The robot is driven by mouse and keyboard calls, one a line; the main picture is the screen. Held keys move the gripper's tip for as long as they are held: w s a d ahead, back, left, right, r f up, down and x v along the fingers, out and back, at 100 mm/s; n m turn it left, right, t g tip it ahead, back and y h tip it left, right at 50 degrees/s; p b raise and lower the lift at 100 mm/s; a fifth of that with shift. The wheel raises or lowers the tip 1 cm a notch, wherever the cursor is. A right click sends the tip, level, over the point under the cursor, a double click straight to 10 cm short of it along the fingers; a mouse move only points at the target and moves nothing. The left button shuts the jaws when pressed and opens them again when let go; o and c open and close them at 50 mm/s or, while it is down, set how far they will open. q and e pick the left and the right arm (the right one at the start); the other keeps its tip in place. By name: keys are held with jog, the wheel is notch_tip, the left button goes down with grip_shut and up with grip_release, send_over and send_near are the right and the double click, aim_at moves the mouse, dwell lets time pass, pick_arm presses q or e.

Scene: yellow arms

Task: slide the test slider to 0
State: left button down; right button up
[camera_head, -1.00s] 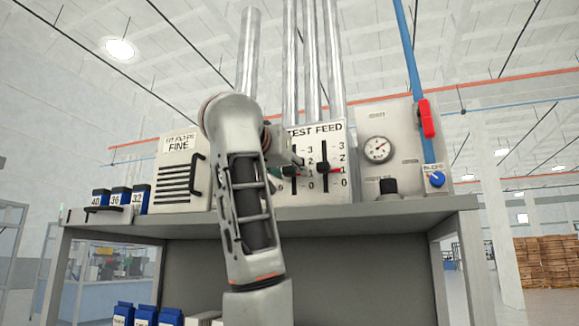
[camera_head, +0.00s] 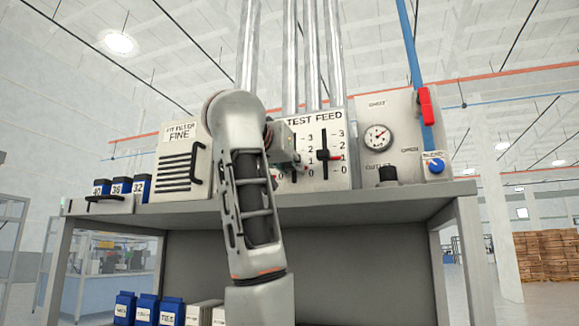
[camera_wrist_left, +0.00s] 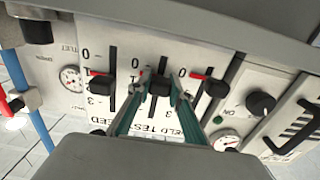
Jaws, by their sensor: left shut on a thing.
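The TEST FEED panel (camera_head: 335,178) stands on the grey bench shelf. The feed slider (camera_head: 323,155) shows clearly, its handle between 1 and 2. The test slider is mostly hidden behind my left gripper (camera_head: 293,160) there. In the left wrist view the panel is upside down, with 0 at the top. The test slider's black handle (camera_wrist_left: 160,87) is the middle one, below the 0 end of its slot. My left gripper (camera_wrist_left: 158,100) is shut on it, with green-edged fingers on both sides. My right gripper is not in view.
The feed slider (camera_wrist_left: 100,86) and another slider (camera_wrist_left: 215,88) stand close on either side of my fingers. The shelf edge (camera_head: 380,203) runs below.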

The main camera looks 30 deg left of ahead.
pick_arm(q)
notch_tip(320, 180, down, 2)
jog(key=shift+b, duration=0.65)
jog(key=shift+w, duration=0.15)
jog(key=c, duration=1.8)
grip_release()
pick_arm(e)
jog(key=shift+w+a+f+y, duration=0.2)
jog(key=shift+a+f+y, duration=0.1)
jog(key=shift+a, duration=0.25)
pick_arm(q)
jog(key=shift+s, duration=0.2)
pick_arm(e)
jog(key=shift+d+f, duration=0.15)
pick_arm(q)
jog(key=v, duration=1.2)
jog(key=shift+w, duration=0.1)
